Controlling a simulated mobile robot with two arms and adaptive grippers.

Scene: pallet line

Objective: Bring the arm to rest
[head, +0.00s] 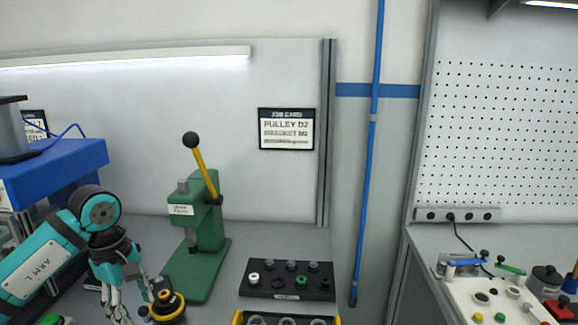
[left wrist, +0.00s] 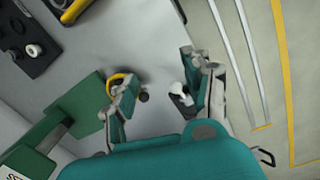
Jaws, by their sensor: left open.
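My left arm comes in from the left in the head view, bent, with its teal gripper (head: 128,304) pointing down over the bench. In the left wrist view the gripper's two fingers stand apart (left wrist: 162,95), with only grey surface visible between them. A black and yellow round part (head: 168,303) is right beside the gripper in the head view. Its yellow rim (left wrist: 121,78) shows partly behind one finger in the left wrist view; I cannot tell whether they touch. My right gripper is not in view.
A green arbor press (head: 208,225) with a yellow lever stands just right of the gripper. A black tray (head: 287,291) holds several small parts. A yellow-edged bin (head: 238,318) is at the front. A blue machine (head: 60,170) stands behind my arm. A second bench (head: 385,245) is at right.

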